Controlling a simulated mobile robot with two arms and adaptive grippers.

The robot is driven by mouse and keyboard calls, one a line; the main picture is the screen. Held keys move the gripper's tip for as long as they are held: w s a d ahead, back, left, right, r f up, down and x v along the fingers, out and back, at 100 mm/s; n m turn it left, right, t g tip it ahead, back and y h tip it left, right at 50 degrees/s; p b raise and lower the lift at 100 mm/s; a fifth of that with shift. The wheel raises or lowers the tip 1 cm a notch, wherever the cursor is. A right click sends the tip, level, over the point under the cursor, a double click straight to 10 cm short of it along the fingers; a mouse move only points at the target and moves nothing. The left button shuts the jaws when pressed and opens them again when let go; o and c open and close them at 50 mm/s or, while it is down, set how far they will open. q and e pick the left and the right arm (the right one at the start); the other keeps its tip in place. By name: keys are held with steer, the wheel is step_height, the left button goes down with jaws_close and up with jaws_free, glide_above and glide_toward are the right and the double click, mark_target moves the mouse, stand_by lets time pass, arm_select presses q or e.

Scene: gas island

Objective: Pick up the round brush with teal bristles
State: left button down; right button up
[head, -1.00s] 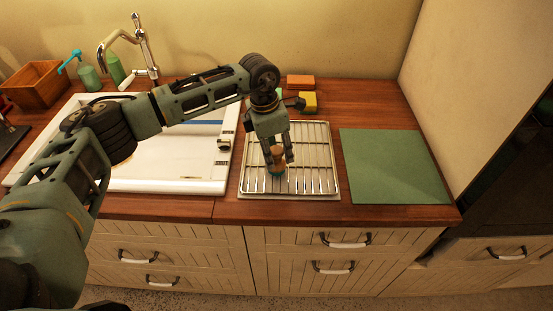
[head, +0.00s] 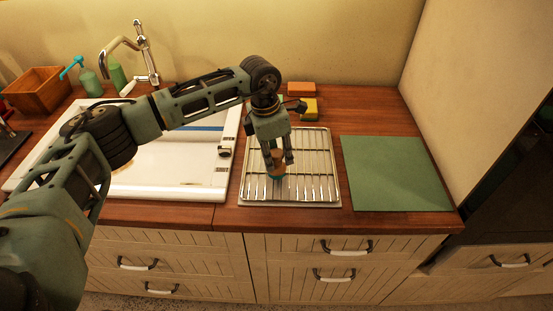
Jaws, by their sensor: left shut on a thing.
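The round brush (head: 277,166) has a brown wooden body with teal bristles at its lower end. It is upright over the metal drying rack (head: 318,188), in the middle of the counter. My left gripper (head: 277,160) reaches down from above and is shut on the brush, with its fingers on either side of the wooden body. The bristles point down at the rack; I cannot tell whether they touch it. My right gripper is not in view.
A white sink (head: 160,188) with a chrome tap (head: 145,50) lies left of the rack. A green mat (head: 395,173) lies to the right. A yellow sponge (head: 309,108) and an orange block (head: 301,89) lie behind the rack. A wooden box (head: 38,90) stands far left.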

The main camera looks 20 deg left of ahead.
arm_select(q)
steer(key=r, duration=0.1)
steer(key=d+r+b, duration=0.1)
steer(key=r+b, duration=0.1)
steer(key=shift+d+r, duration=0.25)
steer(key=shift+r, duration=0.1)
steer(key=s+d+r+b, duration=0.1)
steer(key=d+r+b, duration=0.2)
steer(key=d+r, duration=0.3)
steer(key=shift+d+r+b, duration=0.25)
steer(key=shift+d+b, duration=0.1)
steer(key=shift+d, duration=1.75)
